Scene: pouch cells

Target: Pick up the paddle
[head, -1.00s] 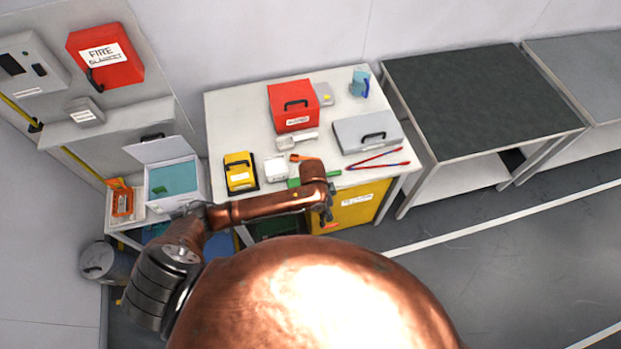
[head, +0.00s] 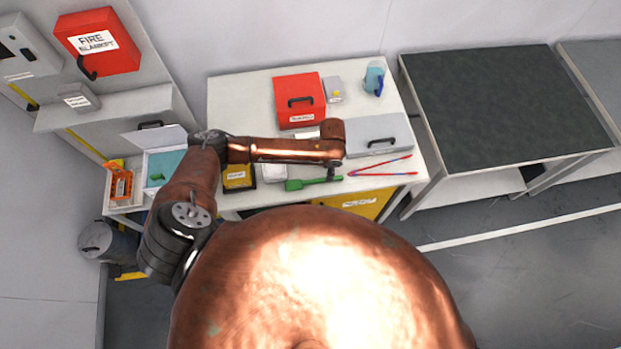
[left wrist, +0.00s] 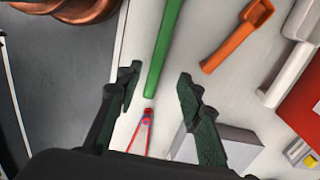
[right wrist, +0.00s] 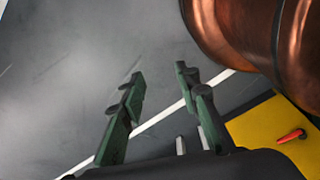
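The paddle appears to be the long green tool (head: 308,183) lying near the front edge of the white table. Its green handle (left wrist: 163,45) shows in the left wrist view, its end lying in line with the gap between my left fingers. My left gripper (left wrist: 158,82) is open and empty above the table; in the head view its tip (head: 333,171) is beside the paddle's right part. Contact cannot be told. My right gripper (right wrist: 158,80) is open and empty, away from the table with grey floor behind it. It is hidden in the head view.
On the white table (head: 235,95) are a red case (head: 298,98), a grey case (head: 376,135), red-and-blue tongs (head: 382,167), a yellow item (head: 238,176) and a white box (head: 273,173). An orange scoop (left wrist: 238,38) lies near the paddle. A dark-topped bench (head: 505,100) stands empty at right.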

